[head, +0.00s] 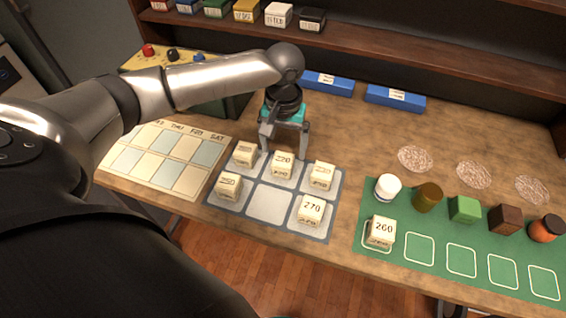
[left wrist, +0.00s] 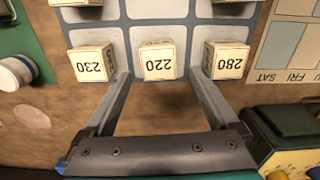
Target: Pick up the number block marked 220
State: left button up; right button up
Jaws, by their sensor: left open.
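The number block marked 220 (head: 282,164) sits in the middle of the back row of the grey block tray (head: 233,206). In the left wrist view the 220 block (left wrist: 159,62) is upside down, between blocks 230 (left wrist: 92,64) and 280 (left wrist: 226,61). My left gripper (head: 284,148) is just behind and above the 220 block. In the left wrist view its two fingers (left wrist: 160,82) are spread wide, one toward each side of the block. It is open and empty, and I cannot tell whether it touches anything. My right gripper is not in view.
Block 270 (head: 311,209) stands at the tray's front right, beside an empty cell. Block 260 (head: 380,232) sits on the green mat (head: 400,262) with several small objects. A calendar board (head: 140,165) lies left of the tray. Blue boxes (head: 395,97) stand behind.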

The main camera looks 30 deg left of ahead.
aim_at(284, 157)
pick_arm(q)
notch_tip(284, 157, down, 5)
jog(key=shift+s+d+b, duration=0.1)
jog(key=shift+b, duration=0.5)
jog(key=shift+r, duration=0.1)
jog(key=c, duration=1.5)
